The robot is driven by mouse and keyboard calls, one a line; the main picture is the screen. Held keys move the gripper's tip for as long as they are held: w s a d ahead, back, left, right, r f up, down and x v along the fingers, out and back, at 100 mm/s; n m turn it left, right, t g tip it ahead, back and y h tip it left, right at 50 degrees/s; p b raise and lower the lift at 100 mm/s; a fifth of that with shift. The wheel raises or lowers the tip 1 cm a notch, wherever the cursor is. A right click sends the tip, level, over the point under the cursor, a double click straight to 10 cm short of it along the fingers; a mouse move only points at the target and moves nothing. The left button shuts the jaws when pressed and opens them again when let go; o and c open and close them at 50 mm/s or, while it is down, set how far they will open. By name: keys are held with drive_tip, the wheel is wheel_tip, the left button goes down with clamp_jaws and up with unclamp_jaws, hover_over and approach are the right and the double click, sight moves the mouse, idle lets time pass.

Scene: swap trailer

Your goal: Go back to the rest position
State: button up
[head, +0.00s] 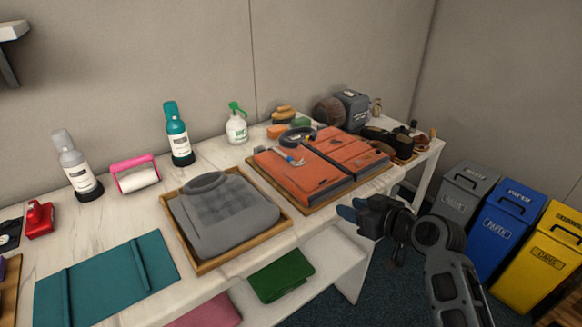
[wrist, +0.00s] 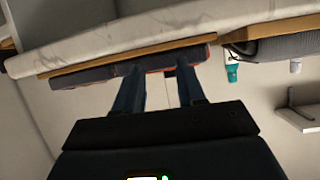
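My gripper (head: 350,212) is off the front edge of the table, in front of the orange case on its wooden board. Its dark blue fingers point left in the head view. In the wrist view the two fingers of my gripper (wrist: 158,85) stand apart with nothing between them. My dark arm comes in from the lower right of the head view. The wrist picture is turned over, with the table edge (wrist: 130,38) across its top.
The marble table (head: 110,218) holds a grey folded garment in a wooden tray (head: 284,222), the orange case (head: 310,175), bottles and a teal mat (head: 105,280). Grey, blue (head: 505,225) and yellow bins (head: 545,262) stand at the right. Dark floor shows near my arm.

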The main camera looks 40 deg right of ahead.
drive_tip(key=s+a+f+m+h, duration=0.1)
drive_tip(key=s+a+f, duration=0.2)
drive_tip(key=s+a, duration=0.45)
drive_tip(key=s+a+f, duration=0.2)
drive_tip(key=s+a, duration=0.3)
drive_tip(key=s, duration=0.5)
drive_tip(key=s+a+r+n, duration=0.1)
drive_tip(key=s+a+r, duration=0.3)
drive_tip(key=s+r, duration=0.2)
drive_tip(key=s+a+r+n+t+y, duration=0.1)
drive_tip(key=s+a+r, duration=0.2)
drive_tip(key=s, duration=0.8)
wheel_tip(320, 180, up, 3)
drive_tip(key=shift+a+f+t+y, duration=0.15)
drive_tip(key=shift+a+t+y, duration=0.15)
drive_tip(key=shift+a, duration=0.05)
drive_tip(key=shift+s, duration=0.1)
idle(0.6)
